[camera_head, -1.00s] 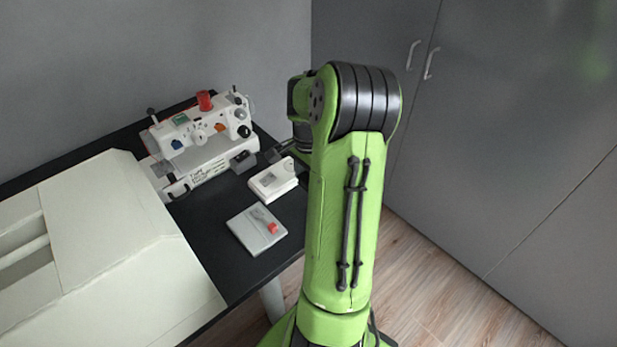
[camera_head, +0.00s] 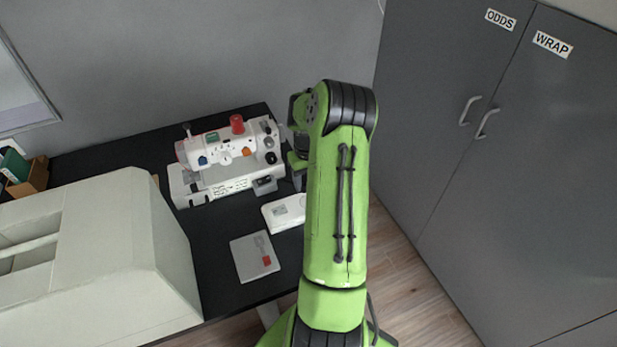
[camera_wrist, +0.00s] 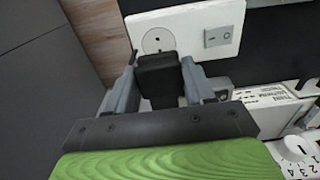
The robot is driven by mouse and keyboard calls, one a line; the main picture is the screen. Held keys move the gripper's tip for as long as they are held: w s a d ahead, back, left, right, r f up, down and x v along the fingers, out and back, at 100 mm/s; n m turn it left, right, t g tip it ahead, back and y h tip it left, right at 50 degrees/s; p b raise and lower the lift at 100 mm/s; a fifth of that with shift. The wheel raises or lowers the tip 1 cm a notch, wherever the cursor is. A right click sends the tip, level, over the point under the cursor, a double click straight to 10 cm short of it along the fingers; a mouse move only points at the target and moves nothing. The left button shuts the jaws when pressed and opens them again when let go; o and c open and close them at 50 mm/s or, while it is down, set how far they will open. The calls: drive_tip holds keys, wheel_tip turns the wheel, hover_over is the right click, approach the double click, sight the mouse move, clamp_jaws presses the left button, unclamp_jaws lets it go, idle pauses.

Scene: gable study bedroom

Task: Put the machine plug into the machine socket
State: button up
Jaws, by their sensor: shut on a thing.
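My gripper (camera_wrist: 160,88) is shut on the black machine plug (camera_wrist: 158,72) in the wrist view. The plug's prongs are hidden. A round socket (camera_wrist: 157,40) sits in a white box, beside a grey rocker switch (camera_wrist: 217,37). The plug's body overlaps the box's lower edge in the picture, just below the socket. I cannot tell whether they touch. In the head view the white box (camera_head: 284,213) lies on the desk, partly behind my arm. My arm largely hides the gripper and plug there.
The white sewing machine (camera_head: 222,158) stands behind the box, with a small dark grey block (camera_head: 264,185) at its front right. A large pale case (camera_head: 120,250) fills the left. Grey cupboards (camera_head: 490,170) stand at the right.

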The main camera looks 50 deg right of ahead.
drive_tip(key=shift+d+f, duration=0.1)
drive_tip(key=shift+f, duration=0.15)
drive_tip(key=shift+f+b, duration=2.2)
drive_tip(key=shift+f, duration=0.5)
drive_tip(key=shift+f+b, duration=0.3)
drive_tip(key=shift+f, duration=0.25)
drive_tip(key=o, duration=1.1)
wheel_tip(320, 180, up, 16)
drive_tip(key=p, duration=0.4)
drive_tip(key=shift+f, duration=0.1)
